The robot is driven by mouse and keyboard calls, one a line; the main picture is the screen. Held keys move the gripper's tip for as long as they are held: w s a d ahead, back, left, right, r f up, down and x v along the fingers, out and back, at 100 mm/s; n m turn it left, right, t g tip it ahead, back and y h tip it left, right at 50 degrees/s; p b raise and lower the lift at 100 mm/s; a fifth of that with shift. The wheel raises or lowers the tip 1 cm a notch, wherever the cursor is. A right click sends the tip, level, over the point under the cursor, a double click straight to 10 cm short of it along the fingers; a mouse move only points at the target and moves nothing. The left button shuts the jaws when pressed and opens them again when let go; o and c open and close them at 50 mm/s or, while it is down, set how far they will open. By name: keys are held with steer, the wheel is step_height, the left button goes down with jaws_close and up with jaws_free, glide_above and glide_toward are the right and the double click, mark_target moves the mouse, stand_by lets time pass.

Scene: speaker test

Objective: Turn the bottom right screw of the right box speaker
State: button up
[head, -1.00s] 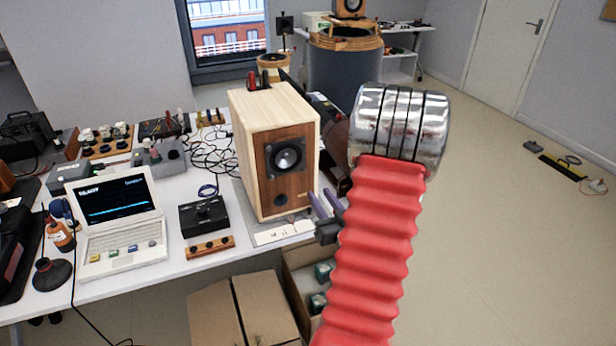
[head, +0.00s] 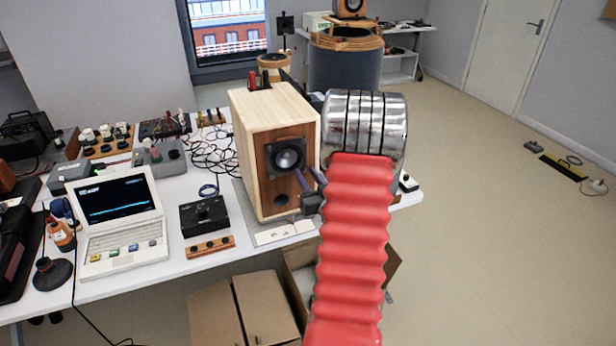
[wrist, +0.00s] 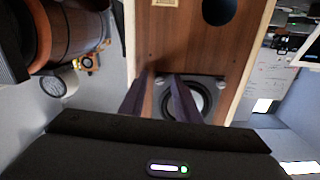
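A pale wood box speaker (head: 248,140) with a darker front stands on the white bench in the head view. Its round driver (head: 286,156) sits in a dark square frame, with a port hole below. My gripper (head: 307,174) has two purple fingers before the lower right of the driver. In the wrist view the speaker front (wrist: 205,50) appears upside down, with the port at the top. My gripper (wrist: 161,76) is open there, fingertips apart. A small light screw spot (wrist: 159,80) on the frame corner shows between the fingers. Contact cannot be told.
A laptop (head: 120,215), a black control box (head: 204,215) and loose cables lie left of the speaker on the bench (head: 165,255). The floor to the right is mostly clear.

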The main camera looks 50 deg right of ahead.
steer(key=shift+c, duration=0.6)
jaws_close()
steer(key=shift+m, duration=1.8)
steer(key=shift+o, duration=0.6)
jaws_free()
steer(key=shift+s+a, duration=0.1)
